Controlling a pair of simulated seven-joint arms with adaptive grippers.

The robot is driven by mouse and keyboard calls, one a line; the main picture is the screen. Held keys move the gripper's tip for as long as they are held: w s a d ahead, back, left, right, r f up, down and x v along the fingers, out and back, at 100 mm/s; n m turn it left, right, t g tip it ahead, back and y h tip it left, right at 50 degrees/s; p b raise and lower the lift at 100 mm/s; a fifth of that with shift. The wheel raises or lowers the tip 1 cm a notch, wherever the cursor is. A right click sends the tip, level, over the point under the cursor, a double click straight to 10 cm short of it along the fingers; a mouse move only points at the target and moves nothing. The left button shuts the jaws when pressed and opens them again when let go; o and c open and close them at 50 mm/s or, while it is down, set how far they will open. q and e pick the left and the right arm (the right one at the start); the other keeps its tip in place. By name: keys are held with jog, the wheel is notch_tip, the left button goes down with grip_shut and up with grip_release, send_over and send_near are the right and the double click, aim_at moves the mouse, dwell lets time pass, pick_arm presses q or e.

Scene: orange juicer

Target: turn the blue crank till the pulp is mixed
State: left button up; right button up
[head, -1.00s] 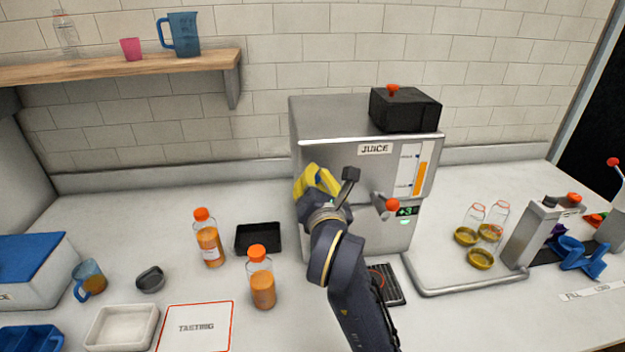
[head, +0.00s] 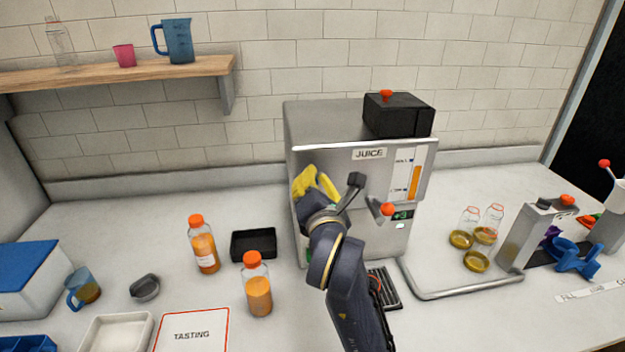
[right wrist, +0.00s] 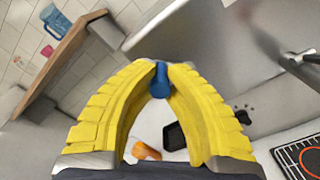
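The steel juicer (head: 345,130) stands on the counter, with a JUICE label and an orange level gauge (head: 415,180) on its front. My right gripper (head: 317,178) is at the left part of this front, its yellow fingers pointing toward the machine. In the right wrist view, the fingertips of my right gripper (right wrist: 161,72) close around the blue crank's handle (right wrist: 160,84). The rest of the crank is hidden. In the head view the fingers and wrist cover the handle. My left gripper is not in view.
A red-knobbed tap (head: 386,209) sticks out just right of my wrist, above a drip grate (head: 384,288). Two juice bottles (head: 203,245) (head: 257,285) and a black tray (head: 254,244) stand to the left. Jars and gold lids (head: 477,261) lie to the right.

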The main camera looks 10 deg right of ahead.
jog(key=o, duration=0.7)
jog(key=shift+r, duration=0.1)
notch_tip(320, 180, up, 10)
jog(key=shift+f, duration=0.1)
dwell(0.3)
